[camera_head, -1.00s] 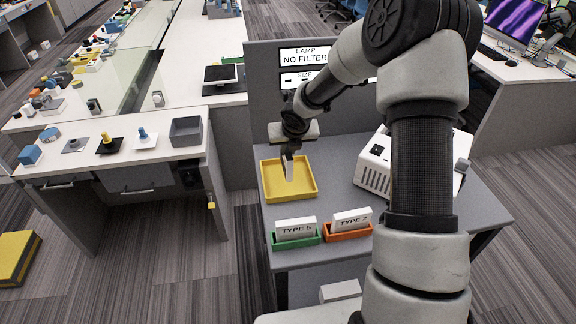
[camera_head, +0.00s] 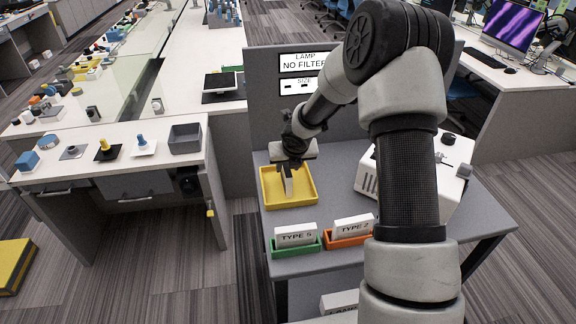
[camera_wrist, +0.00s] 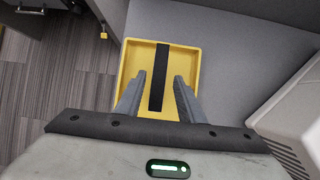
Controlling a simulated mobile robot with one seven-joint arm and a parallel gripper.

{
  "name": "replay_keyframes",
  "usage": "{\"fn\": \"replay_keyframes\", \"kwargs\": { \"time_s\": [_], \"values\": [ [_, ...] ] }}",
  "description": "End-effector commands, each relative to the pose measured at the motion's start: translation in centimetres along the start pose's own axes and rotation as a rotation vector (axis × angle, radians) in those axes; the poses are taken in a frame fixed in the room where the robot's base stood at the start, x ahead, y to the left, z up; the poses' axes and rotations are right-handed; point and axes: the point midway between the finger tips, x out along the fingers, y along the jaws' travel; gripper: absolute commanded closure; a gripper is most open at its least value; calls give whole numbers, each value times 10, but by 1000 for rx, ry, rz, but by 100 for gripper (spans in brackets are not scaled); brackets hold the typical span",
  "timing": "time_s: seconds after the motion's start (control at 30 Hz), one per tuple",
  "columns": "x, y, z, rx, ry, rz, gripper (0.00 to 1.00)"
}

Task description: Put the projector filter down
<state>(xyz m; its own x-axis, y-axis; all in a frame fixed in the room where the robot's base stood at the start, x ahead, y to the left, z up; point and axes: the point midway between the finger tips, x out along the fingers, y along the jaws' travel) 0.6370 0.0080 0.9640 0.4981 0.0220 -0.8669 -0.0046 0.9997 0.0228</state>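The projector filter is a thin slab. In the head view its pale side (camera_head: 289,184) shows upright in the yellow tray (camera_head: 309,180), just below my gripper. In the wrist view the filter (camera_wrist: 159,75) is a narrow black strip inside the tray (camera_wrist: 194,62). My gripper (camera_wrist: 160,80) is open, with one finger on each side of the filter. Yellow tray floor shows between the filter and both fingers. The filter's lower edge is hidden, so its contact with the tray floor cannot be seen.
A green holder (camera_head: 296,249) with a TYPE 5 card and an orange holder (camera_head: 347,241) with a TYPE 2 card stand in front of the tray. A white projector (camera_head: 440,185) stands at the right, partly behind my arm. A sign panel (camera_head: 262,105) rises behind the tray.

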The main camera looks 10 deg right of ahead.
Motion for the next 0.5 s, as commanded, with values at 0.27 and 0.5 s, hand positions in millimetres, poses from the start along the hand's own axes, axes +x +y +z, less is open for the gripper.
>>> {"fn": "replay_keyframes", "kwargs": {
  "time_s": [0.27,0.5],
  "values": [
    [-7,0,3,-1,-1,0,65],
    [-53,-1,4,1,-3,-1,65]
  ]
}}
